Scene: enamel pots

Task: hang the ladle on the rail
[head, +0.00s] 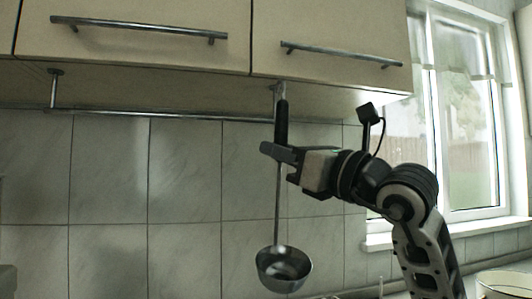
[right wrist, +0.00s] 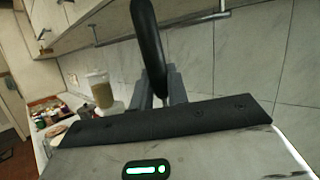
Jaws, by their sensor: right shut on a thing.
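The ladle has a black handle (head: 282,122), a thin metal shaft and a round steel bowl (head: 284,268). It hangs upright, bowl down, in front of the tiled wall. My right gripper (head: 277,152) is shut on the ladle just around the lower handle. In the right wrist view the black handle (right wrist: 148,40) stands between the two fingers (right wrist: 158,90). The metal rail (head: 170,116) runs under the cabinets, and the handle crosses in front of it. The ladle's top end is near a rail bracket; I cannot tell whether it touches the rail. My left gripper is out of view.
Cabinets (head: 140,35) with bar handles sit just above the rail. A window (head: 455,120) is at the right. A pale pot (head: 503,284) shows at the lower right. In the right wrist view a jar (right wrist: 102,90) and other items stand on the counter at left.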

